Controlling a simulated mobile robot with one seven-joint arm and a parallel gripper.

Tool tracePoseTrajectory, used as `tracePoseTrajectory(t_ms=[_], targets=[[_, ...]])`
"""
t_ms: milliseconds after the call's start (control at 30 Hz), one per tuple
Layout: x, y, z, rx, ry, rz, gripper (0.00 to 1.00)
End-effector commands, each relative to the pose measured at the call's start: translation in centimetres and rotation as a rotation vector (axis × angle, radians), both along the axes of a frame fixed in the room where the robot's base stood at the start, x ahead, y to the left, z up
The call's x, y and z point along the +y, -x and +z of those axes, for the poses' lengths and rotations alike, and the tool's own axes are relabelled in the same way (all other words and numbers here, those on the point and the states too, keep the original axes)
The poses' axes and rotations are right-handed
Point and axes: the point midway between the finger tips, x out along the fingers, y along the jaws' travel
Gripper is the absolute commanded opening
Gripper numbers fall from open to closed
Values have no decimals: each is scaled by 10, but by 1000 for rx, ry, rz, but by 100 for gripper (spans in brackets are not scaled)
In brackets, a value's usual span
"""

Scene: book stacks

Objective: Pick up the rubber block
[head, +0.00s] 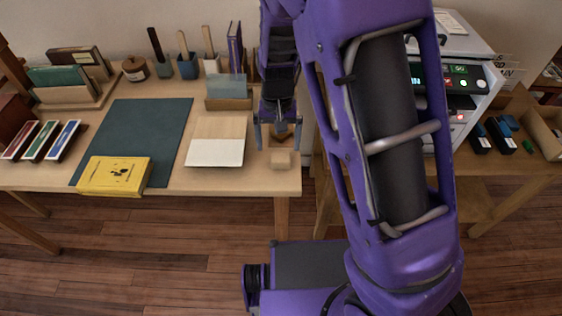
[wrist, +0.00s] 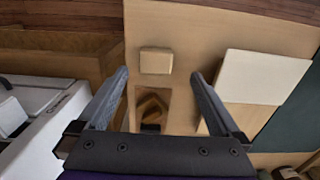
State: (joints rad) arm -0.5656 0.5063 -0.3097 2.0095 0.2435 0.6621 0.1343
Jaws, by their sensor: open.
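A small tan block (head: 281,159), which looks like the rubber block, lies near the front right corner of the wooden table (head: 262,181). In the wrist view the block (wrist: 156,61) lies flat, just beyond and between the fingertips. My gripper (head: 278,146) is open and empty, pointing down over the table's right end. Its two fingers also show in the wrist view (wrist: 160,76), spread wider than the block. They look apart from it. I cannot tell their exact height.
A small open wooden holder (wrist: 152,107) is below my gripper, behind the block. A white-and-wood board (head: 216,145) lies left of the block, with a yellow book (head: 115,176) on a green mat (head: 150,118) farther left. A white machine (head: 455,75) stands right.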

Motion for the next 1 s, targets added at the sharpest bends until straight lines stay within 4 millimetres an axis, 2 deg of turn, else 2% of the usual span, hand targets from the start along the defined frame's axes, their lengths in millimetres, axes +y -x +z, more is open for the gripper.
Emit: tracePoseTrajectory(t_ms=[33,267,600,833,1000], targets=[[0,0,-6,0,1,0,100],[-1,0,-18,0,0,0,100],[-7,1,-62,0,1,1,100],[-7,1,-63,-2,0,1,100],[-7,0,-63,-2,0,1,69]])
